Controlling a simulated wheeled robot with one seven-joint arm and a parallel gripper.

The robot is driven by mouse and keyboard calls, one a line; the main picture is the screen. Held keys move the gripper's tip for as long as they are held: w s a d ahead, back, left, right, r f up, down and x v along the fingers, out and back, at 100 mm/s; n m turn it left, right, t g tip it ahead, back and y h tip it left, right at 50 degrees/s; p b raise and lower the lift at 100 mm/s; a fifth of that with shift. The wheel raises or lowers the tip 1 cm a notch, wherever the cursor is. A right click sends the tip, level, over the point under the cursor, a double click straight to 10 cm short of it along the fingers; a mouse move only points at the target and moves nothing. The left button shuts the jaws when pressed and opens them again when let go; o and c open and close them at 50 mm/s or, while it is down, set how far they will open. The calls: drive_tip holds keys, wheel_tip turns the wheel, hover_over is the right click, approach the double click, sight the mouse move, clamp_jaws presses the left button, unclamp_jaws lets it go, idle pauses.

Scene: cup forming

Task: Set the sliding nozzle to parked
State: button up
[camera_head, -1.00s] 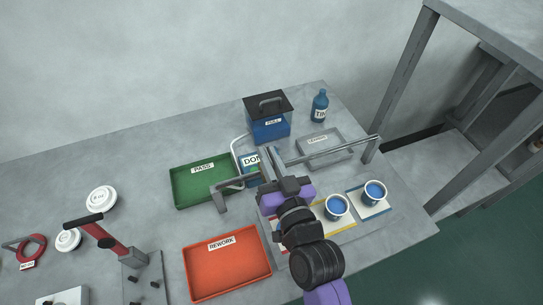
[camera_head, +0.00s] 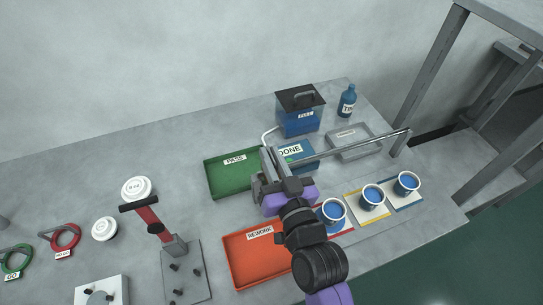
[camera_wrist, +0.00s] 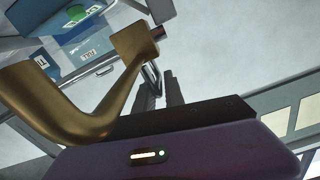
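My gripper (camera_head: 272,160) is at the left part of a horizontal metal rail (camera_head: 350,145) above the bench, pointing away from my body. In the wrist view its two dark fingers (camera_wrist: 160,90) stand a narrow gap apart. A curved brass-coloured tube (camera_wrist: 105,85), possibly the sliding nozzle, passes close in front of them. A shiny rod lies by the left finger. Whether the fingers grip anything is unclear. In the head view my gripper hides the nozzle and the rail's left end, and no parked mark is readable.
An orange REWORK tray (camera_head: 262,262) lies in front. Several cups, one on a yellow-edged mat (camera_head: 378,212), stand right of my arm. A lidded blue tank (camera_head: 300,112) stands behind.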

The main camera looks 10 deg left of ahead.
drive_tip(key=o, duration=0.3)
drive_tip(key=shift+s+a, duration=0.2)
drive_tip(key=shift+a, duration=0.1)
drive_tip(key=shift+o, duration=0.2)
drive_tip(key=shift+w+d, duration=0.1)
drive_tip(key=shift+d, duration=0.1)
drive_tip(key=b+v, duration=0.2)
drive_tip(key=v, duration=0.5)
drive_tip(key=shift+s+d, duration=0.15)
drive_tip(key=shift+s, duration=0.2)
